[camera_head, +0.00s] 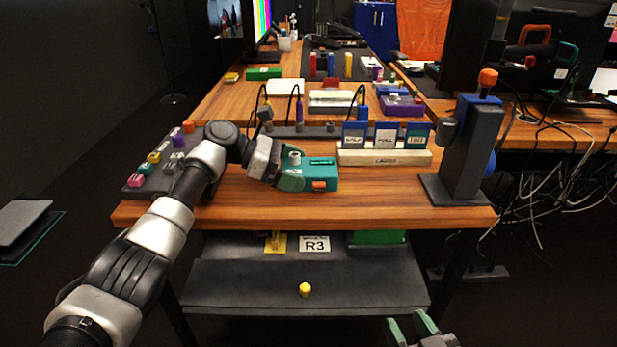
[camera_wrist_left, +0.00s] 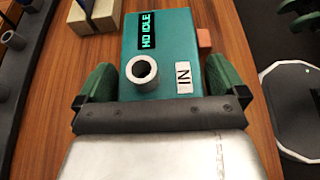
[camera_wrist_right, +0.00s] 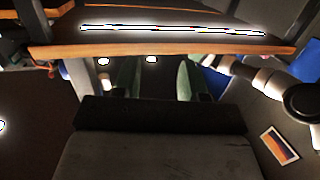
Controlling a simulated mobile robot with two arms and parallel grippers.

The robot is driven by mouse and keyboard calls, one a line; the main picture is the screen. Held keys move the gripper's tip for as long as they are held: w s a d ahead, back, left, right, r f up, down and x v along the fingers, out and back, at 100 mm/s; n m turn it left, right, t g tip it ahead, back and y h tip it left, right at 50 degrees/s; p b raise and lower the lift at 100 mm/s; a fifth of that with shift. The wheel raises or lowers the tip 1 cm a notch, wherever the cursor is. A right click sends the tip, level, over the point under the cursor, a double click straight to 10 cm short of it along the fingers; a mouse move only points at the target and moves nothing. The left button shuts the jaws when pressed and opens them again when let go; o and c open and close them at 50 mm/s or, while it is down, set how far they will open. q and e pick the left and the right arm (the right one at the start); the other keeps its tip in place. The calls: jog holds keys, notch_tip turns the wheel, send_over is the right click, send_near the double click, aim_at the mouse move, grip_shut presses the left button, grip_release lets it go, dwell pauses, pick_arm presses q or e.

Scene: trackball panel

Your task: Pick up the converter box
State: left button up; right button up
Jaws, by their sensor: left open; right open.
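The teal converter box (camera_head: 320,172) sits on the wooden bench near its front edge. It has a grey round socket on top, an orange block on one side, and in the left wrist view the box (camera_wrist_left: 172,62) shows labels "HD IDLE" and "IN". My left gripper (camera_head: 290,174) is at the box's left end; in the left wrist view its green fingers (camera_wrist_left: 158,80) stand open on either side of the box's near end. Whether they touch it I cannot tell. My right gripper (camera_head: 412,328) is open and empty, low in front of the bench; its fingers (camera_wrist_right: 157,80) show under the bench edge.
A wooden card holder (camera_head: 383,157) with several cards stands right of the box. A dark post (camera_head: 470,150) stands at the right front corner. A dark button panel (camera_head: 165,165) lies on the left under my left arm. A shelf (camera_head: 300,285) is below.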

pick_arm(q)
jog(key=shift+d, duration=0.1)
jog(key=c, duration=0.6)
jog(key=shift+c, duration=0.2)
jog(key=shift+r, duration=0.15)
